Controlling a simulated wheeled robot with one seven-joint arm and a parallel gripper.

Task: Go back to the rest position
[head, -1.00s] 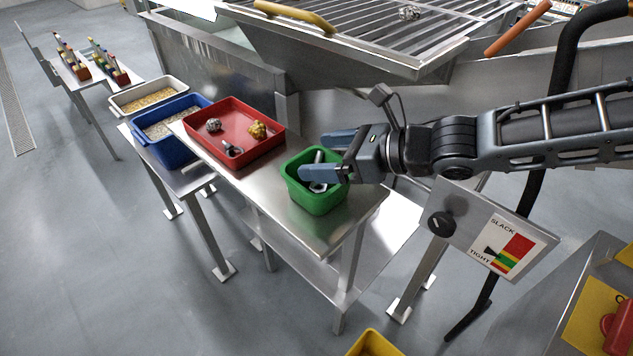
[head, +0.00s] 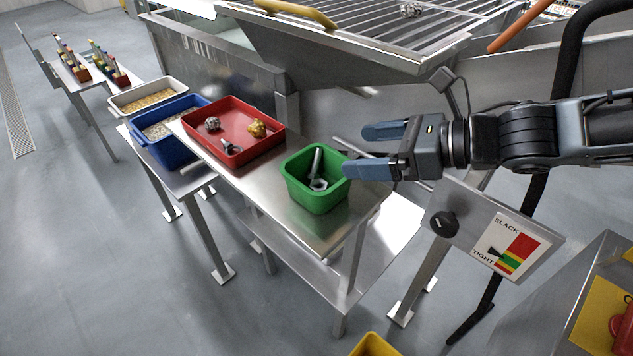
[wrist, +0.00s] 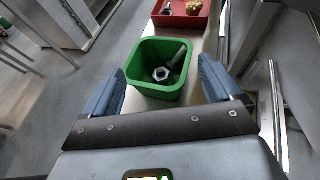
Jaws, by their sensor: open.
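My gripper (head: 366,151) is open and empty in the head view, to the right of the green bin (head: 296,190) and apart from its contents. Its lower finger is close to the bin's right rim in the picture. The green bin stands on the steel table and holds a metal bolt (head: 316,160) and a nut (head: 318,184). In the wrist view, the two blue fingers of my gripper (wrist: 160,88) are spread wide, with the green bin (wrist: 143,91) showing beyond and between them. The bolt (wrist: 179,56) and the nut (wrist: 160,74) show inside it.
A red tray (head: 196,147) on the same steel table (head: 268,198) holds a few metal and gold pieces. A blue bin (head: 153,158) and a white bin (head: 118,103) stand further left. A slack/tight gauge panel (head: 478,222) and a machine with a grate (head: 350,50) are near the arm.

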